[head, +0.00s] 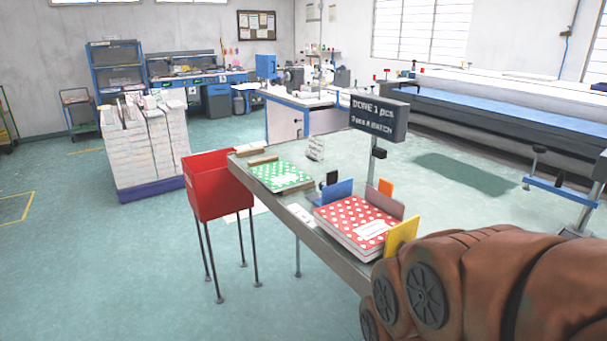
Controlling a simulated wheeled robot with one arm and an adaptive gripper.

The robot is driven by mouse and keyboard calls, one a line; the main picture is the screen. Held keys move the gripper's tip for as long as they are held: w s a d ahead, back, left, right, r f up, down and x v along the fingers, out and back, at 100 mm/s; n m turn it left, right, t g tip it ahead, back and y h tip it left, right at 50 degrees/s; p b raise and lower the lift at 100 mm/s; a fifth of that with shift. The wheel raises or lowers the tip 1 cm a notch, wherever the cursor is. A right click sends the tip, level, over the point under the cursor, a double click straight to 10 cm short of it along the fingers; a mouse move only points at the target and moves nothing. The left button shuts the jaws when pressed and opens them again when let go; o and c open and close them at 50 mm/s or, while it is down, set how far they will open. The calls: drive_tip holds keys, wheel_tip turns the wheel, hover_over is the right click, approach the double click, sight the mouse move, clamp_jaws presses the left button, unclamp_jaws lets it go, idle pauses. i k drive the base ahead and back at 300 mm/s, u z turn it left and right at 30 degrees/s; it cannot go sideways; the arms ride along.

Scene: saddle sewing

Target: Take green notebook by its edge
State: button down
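The green notebook (281,176), with white dots and a pale label, lies flat near the left end of the grey table (338,180). A brown wooden strip lies along its far edge. Its near left edge is close to the table's edge. My brown arm reaches in from the lower right, in front of the table's near part. My gripper is out of the picture, so I cannot see its fingers or what they hold.
A stack of red dotted notebooks (352,222) stands between blue (335,190) and yellow (402,234) dividers, right of the green notebook. A sign box (378,118) on a post stands behind. A red bin (213,185) on legs stands left of the table.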

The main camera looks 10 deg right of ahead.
sight(278, 176)
drive_tip(key=u, duration=0.05)
drive_tip(key=k, duration=0.65)
drive_tip(key=u, duration=0.65)
drive_tip(key=i, duration=0.65)
drive_tip(key=u, duration=0.75)
drive_tip(key=i, duration=1.1)
drive_tip(key=z, duration=0.3)
